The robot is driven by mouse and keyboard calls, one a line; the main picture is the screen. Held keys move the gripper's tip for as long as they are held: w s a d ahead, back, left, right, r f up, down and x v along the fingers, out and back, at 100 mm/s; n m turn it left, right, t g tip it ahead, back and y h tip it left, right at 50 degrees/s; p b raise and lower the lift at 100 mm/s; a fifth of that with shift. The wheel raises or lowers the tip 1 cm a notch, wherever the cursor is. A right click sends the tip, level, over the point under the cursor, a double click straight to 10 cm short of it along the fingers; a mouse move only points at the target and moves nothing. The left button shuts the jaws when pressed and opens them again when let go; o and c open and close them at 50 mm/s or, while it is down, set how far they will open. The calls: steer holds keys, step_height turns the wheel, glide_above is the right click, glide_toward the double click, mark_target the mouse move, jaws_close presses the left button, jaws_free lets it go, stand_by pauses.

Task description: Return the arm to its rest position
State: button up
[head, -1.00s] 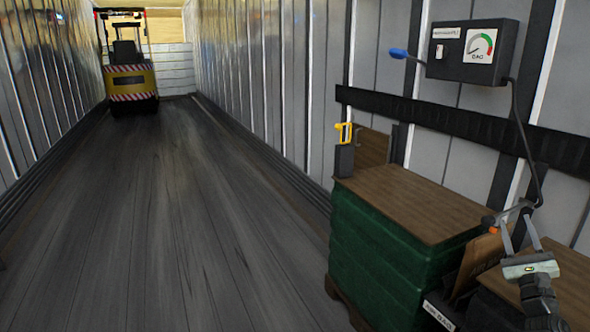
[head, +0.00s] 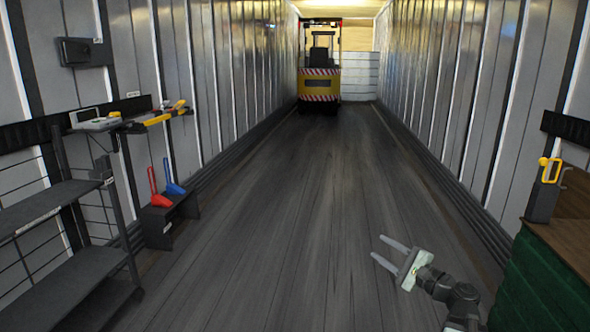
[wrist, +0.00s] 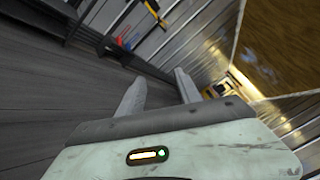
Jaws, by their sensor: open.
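My gripper (head: 390,250) is at the lower right of the head view, at the end of my arm, above the dark floor. Its two grey fingers are spread apart with nothing between them. In the wrist view my gripper (wrist: 160,92) also shows its fingers apart and empty, with the pale gripper body filling the bottom of the picture. The fingers point toward the left side of the container in the head view. They touch nothing that I can see.
A green stack (head: 540,285) with a brown top stands at the right edge. A dark shelf rack (head: 60,215) and a low stand (head: 170,220) with red and blue handled items are at left. A yellow forklift (head: 320,75) is at the far end. The middle floor is clear.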

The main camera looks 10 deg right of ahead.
steer(key=s+a+f+n+g+y, duration=0.1)
steer(key=a+f+n+g, duration=0.45)
steer(key=a, duration=0.75)
steer(key=a+f+n+g+y, duration=0.1)
steer(key=a+f+n+g, duration=0.45)
steer(key=a, duration=0.75)
steer(key=s+a+f+n+g+h, duration=0.25)
steer(key=s+f+n+h, duration=0.45)
steer(key=f, duration=0.5)
steer(key=s+d+f+g+h, duration=0.2)
steer(key=s+d+g+h, duration=0.15)
steer(key=d, duration=0.65)
step_height(320, 180, up, 34)
steer(key=p, duration=3.4)
steer(key=shift+s+a+r+t, duration=0.2)
steer(key=shift+s+t, duration=0.1)
steer(key=shift+t, duration=0.1)
steer(key=shift+c, duration=0.5)
